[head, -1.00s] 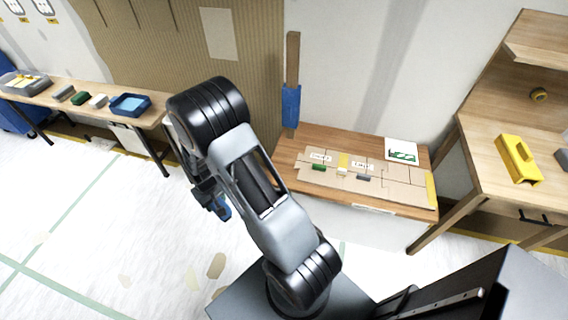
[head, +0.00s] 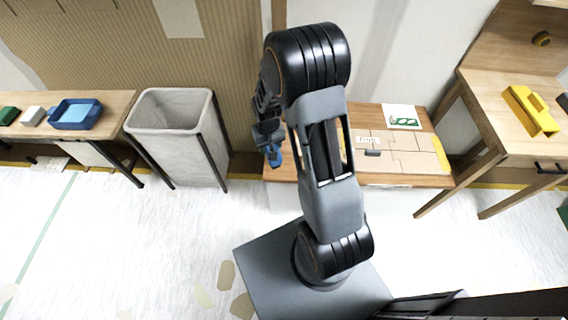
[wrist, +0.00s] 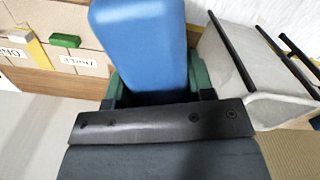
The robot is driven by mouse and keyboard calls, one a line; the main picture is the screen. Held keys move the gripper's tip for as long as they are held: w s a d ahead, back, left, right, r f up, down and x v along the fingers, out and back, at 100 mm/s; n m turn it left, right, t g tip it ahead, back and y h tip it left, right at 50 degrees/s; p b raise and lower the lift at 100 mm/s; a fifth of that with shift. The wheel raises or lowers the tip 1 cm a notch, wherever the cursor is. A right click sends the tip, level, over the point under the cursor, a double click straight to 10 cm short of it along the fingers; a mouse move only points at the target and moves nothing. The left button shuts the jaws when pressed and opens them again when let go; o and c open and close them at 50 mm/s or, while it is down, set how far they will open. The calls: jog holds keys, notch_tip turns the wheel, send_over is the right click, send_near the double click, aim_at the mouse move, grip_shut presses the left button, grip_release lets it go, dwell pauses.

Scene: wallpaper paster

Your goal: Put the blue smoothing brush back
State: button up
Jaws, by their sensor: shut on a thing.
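My gripper (head: 268,138) is shut on the blue smoothing brush (head: 276,157), seen small beside my arm in the head view. In the wrist view the brush (wrist: 140,45) is a large blue slab standing up between the fingers of my gripper (wrist: 156,88). It is held above the left end of a low wooden table (head: 437,116). On that table lies a cardboard board (head: 405,150) with marked outlines and labels. The wrist view shows a green block (wrist: 65,40) and a yellow piece (wrist: 35,50) on it. My arm hides part of the board in the head view.
A grey bin (head: 185,140) stands left of the table. Further left a bench (head: 112,103) carries a blue tray (head: 76,114), a white block (head: 33,116) and a green block (head: 8,115). At right a workbench (head: 490,85) holds a yellow tool (head: 530,110).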

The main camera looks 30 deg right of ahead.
jog(key=s+d+f+m+b, duration=0.4)
jog(key=d+b, duration=0.7)
jog(key=b, duration=0.8)
jog(key=shift+s+d+f+m, duration=0.15)
jog(key=shift+s+f+m, duration=0.25)
jog(key=shift+s+f, duration=0.9)
jog(key=shift+w+f, duration=0.35)
jog(key=w+a+f+b, duration=0.1)
jog(key=w+f+b, duration=0.1)
jog(key=w+f, duration=0.1)
jog(key=w+a+f+b, duration=0.1)
jog(key=w+f+b, duration=0.1)
jog(key=w+f, duration=0.2)
jog(key=w+a+f+b, duration=0.2)
jog(key=w+f, duration=0.2)
jog(key=w, duration=0.2)
jog(key=shift+f, duration=0.15)
jog(key=shift+w+f, duration=0.2)
jog(key=shift+f, duration=0.45)
jog(key=o, duration=1)
jog(key=shift+f, duration=0.1)
